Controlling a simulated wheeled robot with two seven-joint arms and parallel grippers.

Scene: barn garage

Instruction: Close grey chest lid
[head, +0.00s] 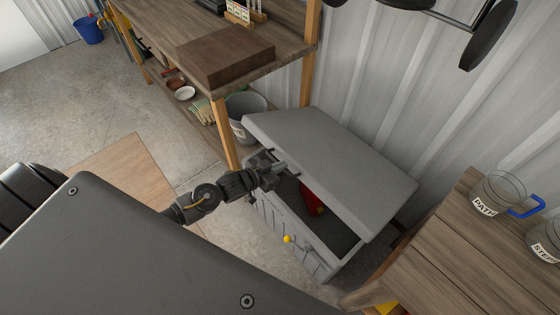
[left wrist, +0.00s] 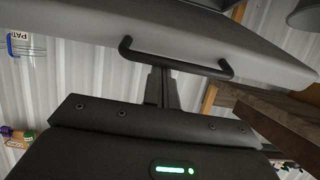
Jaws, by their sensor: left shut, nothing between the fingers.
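The grey chest (head: 290,235) stands on the floor against the corrugated wall. Its grey lid (head: 330,155) is partly raised and tilted, with a dark gap along the front. My left gripper (head: 284,168) is at the left part of the lid's front edge, over the chest opening. In the left wrist view, its shut, empty fingers (left wrist: 161,84) point up towards a black bar handle (left wrist: 175,62) on the lid (left wrist: 190,30). I cannot tell whether they touch it. A red object (head: 309,196) lies inside the chest. My right gripper is not in view.
A wooden workbench (head: 285,45) with a dark brown block (head: 225,52) stands behind left, a grey bucket (head: 243,112) beneath it. A wooden table (head: 480,245) with labelled glass jars (head: 495,195) stands close on the right. Floor on the left is open.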

